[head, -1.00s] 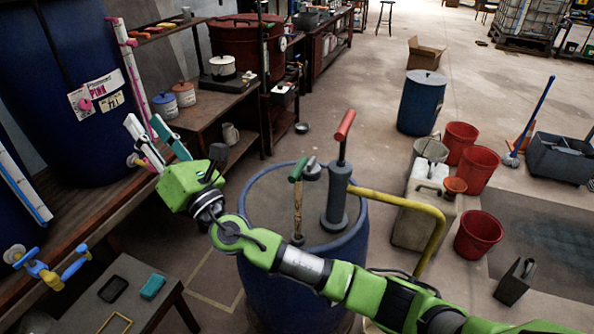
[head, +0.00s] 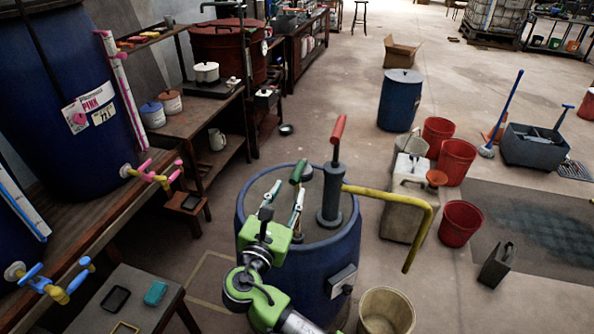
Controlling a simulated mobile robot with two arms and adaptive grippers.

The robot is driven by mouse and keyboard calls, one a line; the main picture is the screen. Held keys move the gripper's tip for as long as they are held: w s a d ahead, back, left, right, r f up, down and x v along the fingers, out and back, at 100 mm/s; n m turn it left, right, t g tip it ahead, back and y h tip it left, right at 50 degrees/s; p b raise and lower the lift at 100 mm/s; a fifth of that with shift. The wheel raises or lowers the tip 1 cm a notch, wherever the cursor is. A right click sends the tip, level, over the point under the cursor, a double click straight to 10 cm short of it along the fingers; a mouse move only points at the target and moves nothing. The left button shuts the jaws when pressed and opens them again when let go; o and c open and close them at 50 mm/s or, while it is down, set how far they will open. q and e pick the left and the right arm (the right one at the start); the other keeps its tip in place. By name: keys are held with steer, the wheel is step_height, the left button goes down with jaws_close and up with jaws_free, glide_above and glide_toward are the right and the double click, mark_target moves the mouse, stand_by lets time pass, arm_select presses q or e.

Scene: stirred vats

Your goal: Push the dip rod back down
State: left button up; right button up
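The dip rod seems to be the rod with the green handle (head: 298,171), standing up out of the blue drum (head: 258,209). Its lower shaft is largely hidden behind my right gripper. My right gripper (head: 284,191) is over the near left part of the drum top, with its fingers spread and pointing away towards the handle. The fingertips look just below and left of the handle. I cannot tell whether they touch the rod; nothing shows held between them. My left gripper is not in view.
A grey pump with a red handle (head: 338,129) and a yellow spout (head: 400,196) stands on the drum, right of the rod. A tan bucket (head: 386,311) stands in front. A bench with taps (head: 157,174) is at left. Red buckets (head: 461,222) stand at right.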

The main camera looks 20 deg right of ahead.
mark_target(297, 174)
steer(key=p+x, duration=0.1)
steer(key=x, duration=0.7)
steer(key=shift+w+d+p, duration=0.1)
steer(key=shift+p, duration=0.2)
jaws_close()
